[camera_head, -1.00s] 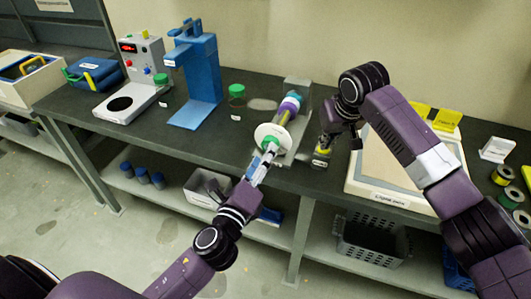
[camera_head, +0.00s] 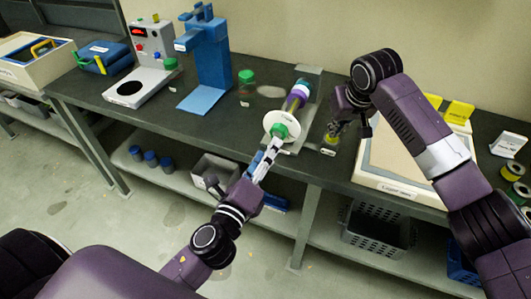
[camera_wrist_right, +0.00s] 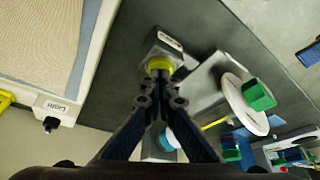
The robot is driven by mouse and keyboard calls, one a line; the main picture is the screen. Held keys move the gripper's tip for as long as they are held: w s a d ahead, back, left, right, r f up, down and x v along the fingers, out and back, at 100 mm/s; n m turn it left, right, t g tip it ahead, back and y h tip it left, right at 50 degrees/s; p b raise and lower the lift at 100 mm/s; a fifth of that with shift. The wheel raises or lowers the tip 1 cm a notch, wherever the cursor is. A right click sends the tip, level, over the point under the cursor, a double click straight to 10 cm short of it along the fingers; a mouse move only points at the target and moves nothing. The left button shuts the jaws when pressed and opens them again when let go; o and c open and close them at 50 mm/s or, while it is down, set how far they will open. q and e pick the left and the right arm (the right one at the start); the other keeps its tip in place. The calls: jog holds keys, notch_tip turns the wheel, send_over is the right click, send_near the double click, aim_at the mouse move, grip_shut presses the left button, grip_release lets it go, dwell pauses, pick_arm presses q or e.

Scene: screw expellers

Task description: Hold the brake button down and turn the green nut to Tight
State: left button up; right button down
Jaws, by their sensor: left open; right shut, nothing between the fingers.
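The green nut (camera_head: 279,131) sits at the front centre of a white dial disc (camera_head: 270,120) on a machine with a purple and yellow barrel. It also shows in the right wrist view (camera_wrist_right: 258,95). My left gripper (camera_head: 271,150) is open just in front of the nut, pointing at it; I cannot tell whether its fingers touch it. The yellow brake button (camera_head: 331,139) is on a small grey box right of the machine. My right gripper (camera_wrist_right: 158,92) is shut and empty, its fingertips close to the button (camera_wrist_right: 158,65); contact is unclear.
A cream tray (camera_head: 375,182) stands close to the right of the button box. A green-capped jar (camera_head: 247,77) and a blue press (camera_head: 208,65) stand left of the machine. The dark bench's front edge lies below my left gripper.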

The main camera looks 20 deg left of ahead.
notch_tip(320, 180, up, 8)
jog(key=p, duration=0.7)
jog(key=shift+f+p, duration=0.25)
jog(key=shift+p, duration=0.05)
